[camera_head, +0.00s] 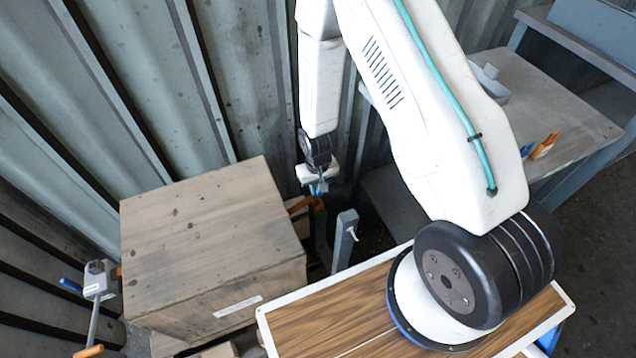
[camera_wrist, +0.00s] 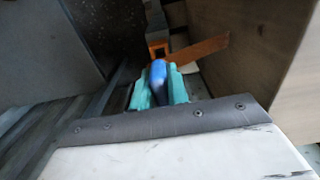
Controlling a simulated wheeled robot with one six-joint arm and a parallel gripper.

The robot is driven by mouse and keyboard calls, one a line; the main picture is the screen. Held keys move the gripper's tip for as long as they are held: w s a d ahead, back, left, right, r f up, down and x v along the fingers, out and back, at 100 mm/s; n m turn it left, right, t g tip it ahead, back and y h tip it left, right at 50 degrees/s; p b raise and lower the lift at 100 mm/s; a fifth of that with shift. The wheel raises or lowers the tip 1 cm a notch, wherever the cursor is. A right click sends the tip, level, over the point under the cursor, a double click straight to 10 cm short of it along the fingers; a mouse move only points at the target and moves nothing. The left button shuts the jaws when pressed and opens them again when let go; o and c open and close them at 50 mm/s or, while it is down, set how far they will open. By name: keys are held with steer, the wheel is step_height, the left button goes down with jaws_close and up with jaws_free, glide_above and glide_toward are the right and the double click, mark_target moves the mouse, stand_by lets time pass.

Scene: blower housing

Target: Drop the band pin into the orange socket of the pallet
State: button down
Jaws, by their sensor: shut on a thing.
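My gripper (camera_head: 318,187) hangs down in the gap between the wooden crate and a grey post. In the wrist view its teal fingers (camera_wrist: 158,88) are shut on a blue, round-ended pin (camera_wrist: 158,74), which I take for the band pin. Its lower part and any band are hidden. Just beyond the pin in the wrist view is a small orange square-edged part with a dark opening (camera_wrist: 157,48), likely the orange socket. In the head view an orange part (camera_head: 318,203) shows just below my gripper. I cannot tell whether the pin touches the socket. The pallet is mostly hidden.
A large wooden crate (camera_head: 205,230) stands left of my gripper, and a grey post (camera_head: 345,238) stands close on its right. A corrugated wall (camera_head: 150,95) is behind. A stand with blue and orange handles (camera_head: 98,280) is at left; a bench (camera_head: 560,110) is at right.

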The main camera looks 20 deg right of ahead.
steer(key=shift+f, duration=2.05)
steer(key=shift+f, duration=0.2)
steer(key=c, duration=1.3)
jaws_free()
step_height(320, 180, up, 8)
steer(key=shift+f, duration=0.1)
